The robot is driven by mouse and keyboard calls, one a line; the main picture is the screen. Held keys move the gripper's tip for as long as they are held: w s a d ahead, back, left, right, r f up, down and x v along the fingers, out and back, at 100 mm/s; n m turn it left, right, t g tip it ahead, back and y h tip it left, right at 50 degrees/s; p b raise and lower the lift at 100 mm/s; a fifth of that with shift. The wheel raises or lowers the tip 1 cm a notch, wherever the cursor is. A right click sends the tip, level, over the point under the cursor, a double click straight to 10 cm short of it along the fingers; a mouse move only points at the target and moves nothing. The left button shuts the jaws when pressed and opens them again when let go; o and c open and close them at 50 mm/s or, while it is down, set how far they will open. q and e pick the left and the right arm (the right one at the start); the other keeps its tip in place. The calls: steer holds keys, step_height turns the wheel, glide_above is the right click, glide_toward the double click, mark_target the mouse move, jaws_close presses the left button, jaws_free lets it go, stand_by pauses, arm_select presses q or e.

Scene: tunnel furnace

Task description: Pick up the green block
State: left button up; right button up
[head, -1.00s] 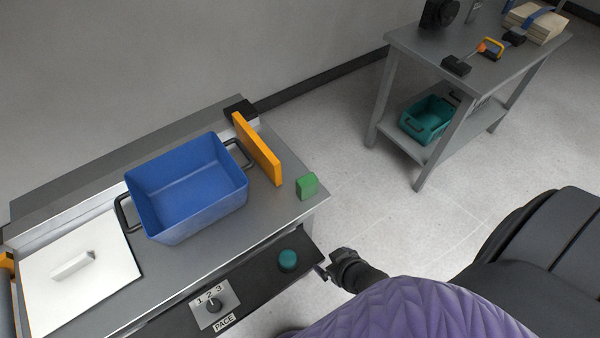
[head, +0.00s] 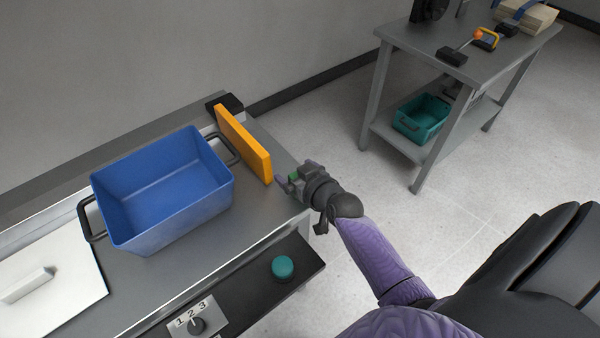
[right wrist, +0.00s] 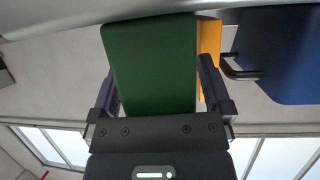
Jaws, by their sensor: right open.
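The green block (head: 294,175) stands near the right end of the steel table, mostly hidden in the head view by my right gripper (head: 288,180). In the right wrist view the green block (right wrist: 150,65) is large and lies between the two fingers of the right gripper (right wrist: 156,85). The fingers are open, one on each side of it. A small gap shows at the left finger; I cannot tell whether the right finger touches. My left gripper is not in view.
An orange upright panel (head: 243,145) stands just left of the block. A blue bin (head: 165,228) with black handles is further left, beside a white plate (head: 70,285). A teal button (head: 283,267) is on the front panel. A side table (head: 425,48) stands at the right.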

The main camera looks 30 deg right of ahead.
steer(key=c, duration=1.2)
